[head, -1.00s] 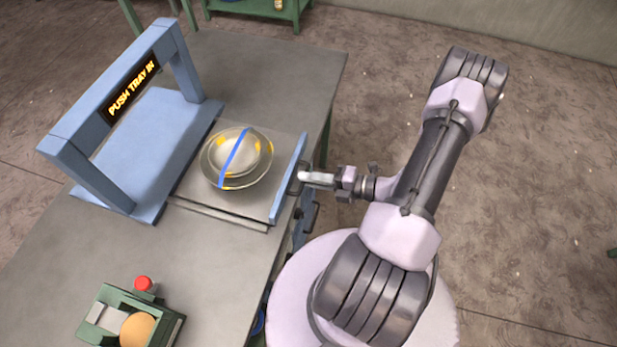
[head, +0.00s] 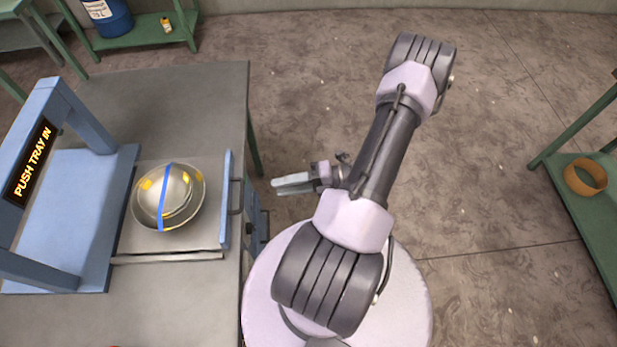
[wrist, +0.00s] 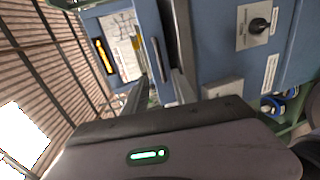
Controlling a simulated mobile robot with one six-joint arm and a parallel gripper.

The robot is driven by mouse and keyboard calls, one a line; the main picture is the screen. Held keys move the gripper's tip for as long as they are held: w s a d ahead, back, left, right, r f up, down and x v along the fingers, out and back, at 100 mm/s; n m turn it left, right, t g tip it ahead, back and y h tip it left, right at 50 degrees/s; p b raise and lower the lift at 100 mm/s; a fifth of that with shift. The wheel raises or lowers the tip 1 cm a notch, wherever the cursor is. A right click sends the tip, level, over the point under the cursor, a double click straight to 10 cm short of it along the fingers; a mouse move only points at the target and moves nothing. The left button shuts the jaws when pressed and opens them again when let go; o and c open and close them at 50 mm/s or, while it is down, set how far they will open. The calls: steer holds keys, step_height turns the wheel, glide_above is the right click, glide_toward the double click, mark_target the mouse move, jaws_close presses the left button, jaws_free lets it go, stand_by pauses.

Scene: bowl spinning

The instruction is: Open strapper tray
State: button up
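The strapper tray (head: 200,243) is a grey sliding plate with a blue front and a dark handle (head: 237,197). It sticks out from the blue strapper frame (head: 93,222) toward the right side of the table. On it stand nested bowls (head: 190,214), a metallic one inside a clear one, with a blue strap across them. My gripper (head: 277,183) is to the right of the handle, apart from it and empty. In the wrist view my gripper (wrist: 160,88) shows two fingers with a gap between them.
The strapper's display (head: 31,160) reads "PUSH TRAY IN". A grey table (head: 190,95) carries it. A green shelf (head: 600,205) with an orange ring stands at the right. A blue barrel (head: 108,18) stands on a back shelf. Open floor lies behind my arm.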

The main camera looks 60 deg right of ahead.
steer(key=v, duration=0.6)
steer(key=shift+s+d+p, duration=0.2)
steer(key=shift+s+p, duration=0.1)
steer(key=shift+r, duration=0.1)
